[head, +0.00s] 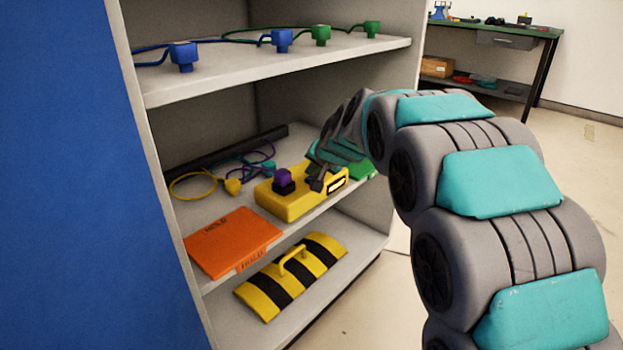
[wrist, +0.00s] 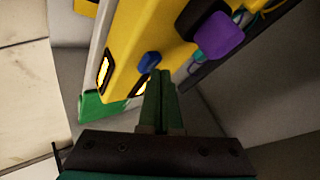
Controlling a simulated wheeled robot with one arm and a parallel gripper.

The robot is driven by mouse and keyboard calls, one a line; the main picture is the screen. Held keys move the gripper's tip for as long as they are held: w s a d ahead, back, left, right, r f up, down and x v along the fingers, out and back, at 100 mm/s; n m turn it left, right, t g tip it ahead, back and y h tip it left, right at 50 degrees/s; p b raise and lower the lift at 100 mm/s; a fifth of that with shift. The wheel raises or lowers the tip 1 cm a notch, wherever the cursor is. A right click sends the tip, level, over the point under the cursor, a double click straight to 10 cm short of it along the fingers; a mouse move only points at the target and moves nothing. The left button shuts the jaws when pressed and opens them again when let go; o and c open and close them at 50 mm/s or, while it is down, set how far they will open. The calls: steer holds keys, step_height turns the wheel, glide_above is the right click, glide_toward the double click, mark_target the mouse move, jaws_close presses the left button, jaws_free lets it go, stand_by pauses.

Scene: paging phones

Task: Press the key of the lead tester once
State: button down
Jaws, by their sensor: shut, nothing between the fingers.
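The lead tester (head: 290,205) is a yellow box on the middle shelf, with a small lit window on its right end. In the wrist view the tester (wrist: 140,40) fills the upper middle, and its small blue key (wrist: 149,60) stands out from its face. A purple plug (head: 283,176) sits at a black socket on the tester; it also shows in the wrist view (wrist: 218,36). My gripper (wrist: 161,75) is shut and empty, its fingertips just beside the blue key. I cannot tell whether they touch it. In the head view my gripper (head: 317,184) is over the tester's right part and the key is not clear.
An orange card (head: 232,242) marked HOLD lies left of the tester. A yellow plug (head: 233,186) with leads lies behind. Blue plugs (head: 183,55) and green plugs sit on the upper shelf (head: 290,66), above my gripper. A striped yellow-black thing (head: 265,294) is below.

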steer(key=shift+f, duration=0.4)
stand_by(0.3)
steer(key=shift+r, duration=0.1)
steer(key=shift+r+p, duration=0.35)
steer(key=shift+r, duration=0.45)
steer(key=shift+r, duration=0.1)
steer(key=shift+r+p, duration=1.55)
steer(key=shift+r, duration=0.85)
steer(key=shift+s, duration=0.1)
steer(key=s+d+f+n+g+h+p, duration=0.1)
steer(key=s+d, duration=0.5)
steer(key=s, duration=1)
steer(key=s+d+f+n+g+h+p, duration=0.1)
steer(key=s+d+g, duration=0.4)
steer(key=s, duration=1.2)
steer(key=s+d+f+n+g+h+p, duration=0.1)
steer(key=s+d+f+g, duration=0.3)
steer(key=s+d, duration=0.5)
steer(key=s+f+h+p, duration=0.1)
steer(key=s, duration=0.7)
steer(key=shift+s, duration=0.25)
